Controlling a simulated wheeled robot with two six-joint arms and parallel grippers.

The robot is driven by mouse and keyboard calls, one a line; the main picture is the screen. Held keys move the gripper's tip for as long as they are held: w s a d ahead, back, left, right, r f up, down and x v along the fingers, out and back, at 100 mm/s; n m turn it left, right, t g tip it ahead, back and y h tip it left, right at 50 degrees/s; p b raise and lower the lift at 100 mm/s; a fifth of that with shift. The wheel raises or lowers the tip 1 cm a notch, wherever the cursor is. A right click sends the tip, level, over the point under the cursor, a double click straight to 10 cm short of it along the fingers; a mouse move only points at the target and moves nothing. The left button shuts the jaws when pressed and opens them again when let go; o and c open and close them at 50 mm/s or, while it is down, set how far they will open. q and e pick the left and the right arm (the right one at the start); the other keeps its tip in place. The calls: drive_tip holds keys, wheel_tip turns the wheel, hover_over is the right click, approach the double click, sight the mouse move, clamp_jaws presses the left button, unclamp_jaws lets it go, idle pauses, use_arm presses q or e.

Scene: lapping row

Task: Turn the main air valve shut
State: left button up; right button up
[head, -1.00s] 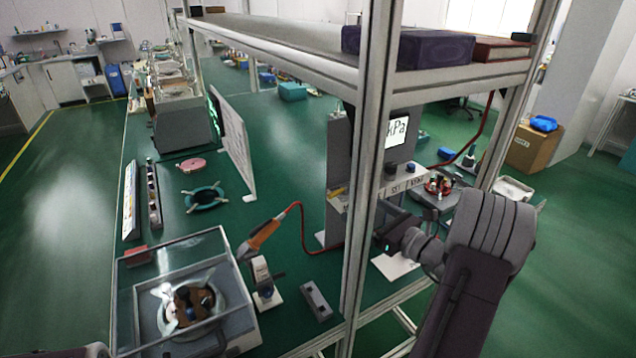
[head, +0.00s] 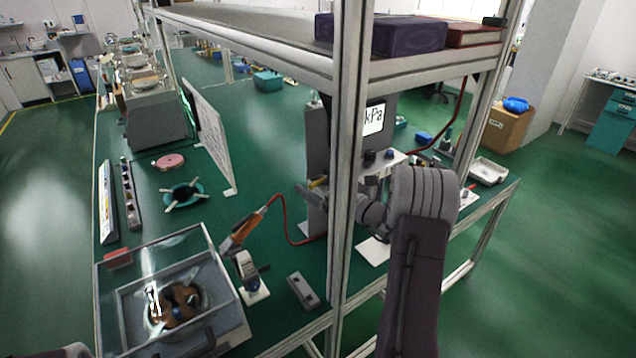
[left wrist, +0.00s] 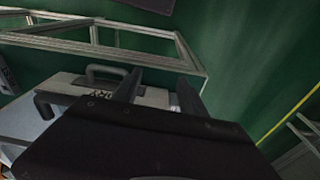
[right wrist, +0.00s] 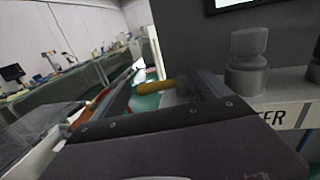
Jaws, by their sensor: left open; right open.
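The main air valve shows as a small yellow handle (head: 318,181) on the left side of the grey kPa panel unit (head: 318,145). In the right wrist view the yellow handle (right wrist: 152,88) lies roughly sideways between my spread fingers. My right gripper (right wrist: 166,84) is open around or just short of it; contact cannot be told. In the head view my right gripper (head: 314,192) is at the panel's left front, partly behind the rack post. My left gripper (left wrist: 158,90) is open and empty above a case with dark handles (left wrist: 107,72).
The rack's upright post (head: 348,200) stands close to my right forearm. A grey knob (right wrist: 248,48) sits right of my right gripper, above a labelled strip. An orange-handled tool (head: 240,232) with a red hose and a clear-lidded machine (head: 215,310) are at the left.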

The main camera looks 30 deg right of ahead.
drive_tip(key=c, duration=1.3)
drive_tip(key=y, duration=0.1)
drive_tip(key=n+g+y, duration=0.1)
drive_tip(key=n+y+p, duration=0.1)
drive_tip(key=shift+s+d+r, duration=0.15)
drive_tip(key=shift+s+d, duration=0.05)
drive_tip(key=shift+d, duration=0.05)
drive_tip(key=shift+c, duration=0.2)
drive_tip(key=n+g+y, duration=0.1)
drive_tip(key=n+y, duration=0.1)
drive_tip(key=shift+s+g+y+p, duration=0.2)
drive_tip(key=shift+g+y+p, duration=0.1)
drive_tip(key=shift+g+p, duration=0.1)
drive_tip(key=shift+s+n+g+y, duration=0.1)
drive_tip(key=shift+n+g+y, duration=0.3)
drive_tip(key=shift+y, duration=0.1)
drive_tip(key=o, duration=1.3)
drive_tip(key=shift+o, duration=0.2)
